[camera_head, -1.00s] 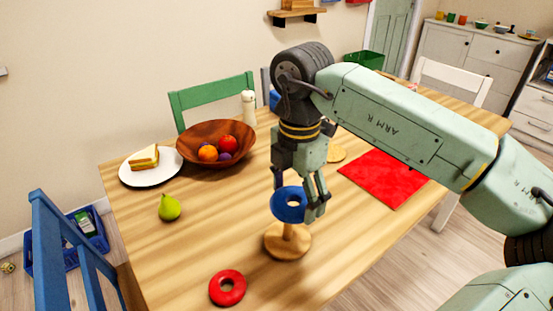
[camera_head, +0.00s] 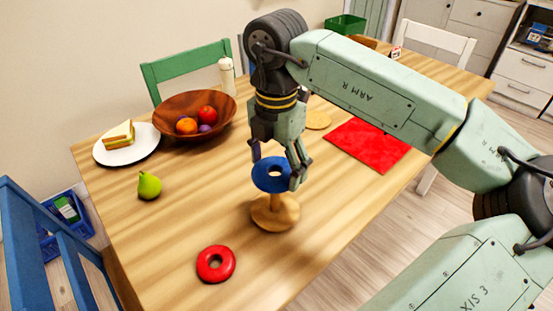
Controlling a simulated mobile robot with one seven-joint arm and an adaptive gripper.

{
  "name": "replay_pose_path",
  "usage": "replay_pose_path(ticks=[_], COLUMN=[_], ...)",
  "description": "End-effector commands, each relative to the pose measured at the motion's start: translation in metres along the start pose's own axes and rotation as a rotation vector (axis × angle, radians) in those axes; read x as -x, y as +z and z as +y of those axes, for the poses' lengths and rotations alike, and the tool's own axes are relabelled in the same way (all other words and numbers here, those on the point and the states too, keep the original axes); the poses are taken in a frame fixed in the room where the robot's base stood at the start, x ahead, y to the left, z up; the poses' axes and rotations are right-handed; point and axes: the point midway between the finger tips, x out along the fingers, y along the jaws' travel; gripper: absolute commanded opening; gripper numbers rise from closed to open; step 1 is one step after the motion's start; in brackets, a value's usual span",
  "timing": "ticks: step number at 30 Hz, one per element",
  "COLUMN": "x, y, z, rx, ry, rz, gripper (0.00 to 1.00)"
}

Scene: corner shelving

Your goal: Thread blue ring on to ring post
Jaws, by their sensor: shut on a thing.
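The blue ring (camera_head: 270,186) is held roughly flat in my gripper (camera_head: 276,170), whose fingers are shut on it. It appears directly over the wooden ring post (camera_head: 275,213), which stands upright on a round base on the table. The lower part of the post shows below the ring; its top is hidden by the ring. I cannot tell whether the post tip is inside the ring's hole or just under it.
A red ring (camera_head: 216,279) lies on the wooden table (camera_head: 190,220) near the front. A green pear (camera_head: 149,185), a sandwich plate (camera_head: 105,154) and a fruit bowl (camera_head: 165,116) are to the left. A red mat (camera_head: 368,144) lies right.

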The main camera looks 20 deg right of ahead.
Motion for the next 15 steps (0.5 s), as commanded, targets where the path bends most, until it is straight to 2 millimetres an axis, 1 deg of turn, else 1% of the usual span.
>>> replay_pose_path(ticks=[3,15], x=[-0.012,-0.035], y=[0.0,0.0], z=[0.0,0.0], rx=[0.0,0.0], ry=[0.0,-0.001], rz=[0.001,0.0], gripper=[0.55,0.55])
